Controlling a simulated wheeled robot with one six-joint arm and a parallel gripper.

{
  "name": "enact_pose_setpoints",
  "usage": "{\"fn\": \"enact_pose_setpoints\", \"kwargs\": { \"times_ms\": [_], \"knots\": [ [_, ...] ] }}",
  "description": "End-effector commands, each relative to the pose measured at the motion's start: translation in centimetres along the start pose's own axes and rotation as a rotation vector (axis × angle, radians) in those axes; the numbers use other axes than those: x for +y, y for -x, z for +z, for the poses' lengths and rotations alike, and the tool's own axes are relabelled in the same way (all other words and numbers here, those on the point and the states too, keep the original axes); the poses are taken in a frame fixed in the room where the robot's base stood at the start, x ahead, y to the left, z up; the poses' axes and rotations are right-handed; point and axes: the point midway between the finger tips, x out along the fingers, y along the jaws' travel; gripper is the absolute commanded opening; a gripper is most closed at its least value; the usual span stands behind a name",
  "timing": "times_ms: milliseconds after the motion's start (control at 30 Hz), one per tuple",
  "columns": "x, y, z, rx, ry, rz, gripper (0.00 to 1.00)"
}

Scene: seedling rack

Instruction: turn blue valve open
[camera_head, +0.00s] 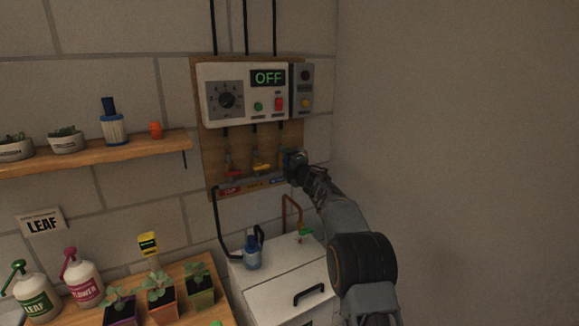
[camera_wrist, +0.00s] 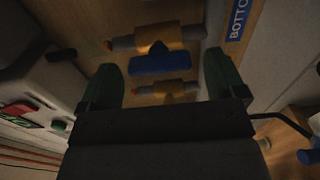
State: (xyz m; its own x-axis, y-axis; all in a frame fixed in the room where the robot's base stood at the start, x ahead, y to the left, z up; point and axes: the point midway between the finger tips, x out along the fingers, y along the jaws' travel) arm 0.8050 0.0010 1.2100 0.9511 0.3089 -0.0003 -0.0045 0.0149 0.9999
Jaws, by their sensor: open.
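The blue valve handle (camera_wrist: 165,63) shows in the wrist view as a short bar beside a brass valve body (camera_wrist: 170,38), roughly parallel to it. My gripper (camera_wrist: 163,66) is open, with one dark green finger on either side of the handle. I cannot tell whether the fingers touch it. In the head view my gripper (camera_head: 293,162) is at the right edge of the wooden valve board (camera_head: 213,158) and hides the blue valve there. A red valve handle (camera_head: 233,173) and a yellow valve handle (camera_head: 262,166) are to its left.
A control box (camera_head: 237,87) reading OFF is above the valves. A wooden shelf (camera_head: 60,163) and a table with potted seedlings are at the left. A bare wall (camera_head: 450,120) is at the right.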

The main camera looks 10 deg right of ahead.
Motion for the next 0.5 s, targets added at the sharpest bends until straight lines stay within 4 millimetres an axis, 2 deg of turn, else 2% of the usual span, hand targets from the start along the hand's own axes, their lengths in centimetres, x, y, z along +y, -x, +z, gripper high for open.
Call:
{"fn": "enact_pose_setpoints", "kwargs": {
  "times_ms": [167, 267, 500],
  "knots": [
    [-0.1, 0.9, 0.1, -0.001, 0.0, 0.001, 0.89],
    [-0.3, 2.2, 0.1, -0.002, 0.0, 0.001, 0.89],
    [-0.2, 6.8, 0.0, -0.001, 0.002, 0.002, 0.89]
  ]
}}
